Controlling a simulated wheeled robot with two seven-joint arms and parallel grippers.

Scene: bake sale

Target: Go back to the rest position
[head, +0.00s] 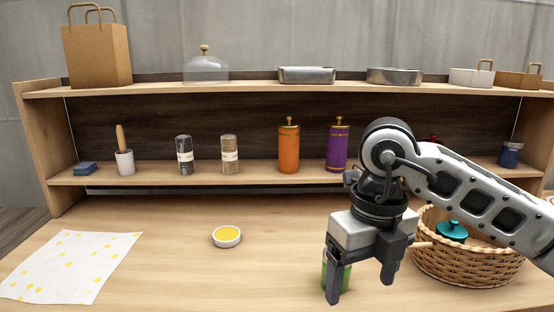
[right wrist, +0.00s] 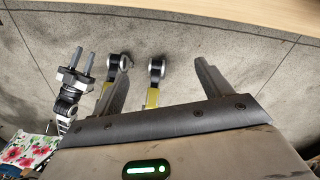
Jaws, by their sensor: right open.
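My right gripper (head: 362,280) hangs over the right part of the table in the head view, fingers pointing down. It is open, and nothing shows between its fingers. A green object (head: 346,274) stands behind it, mostly hidden by the near finger. No left arm shows in the head view.
A wicker basket (head: 469,262) holding a teal-lidded item (head: 452,231) stands right of the gripper, under my forearm. A yellow-filled white dish (head: 227,236) and a spotted cloth (head: 71,266) lie left. The shelf (head: 250,176) behind holds bottles and jars. The table's middle front is clear.

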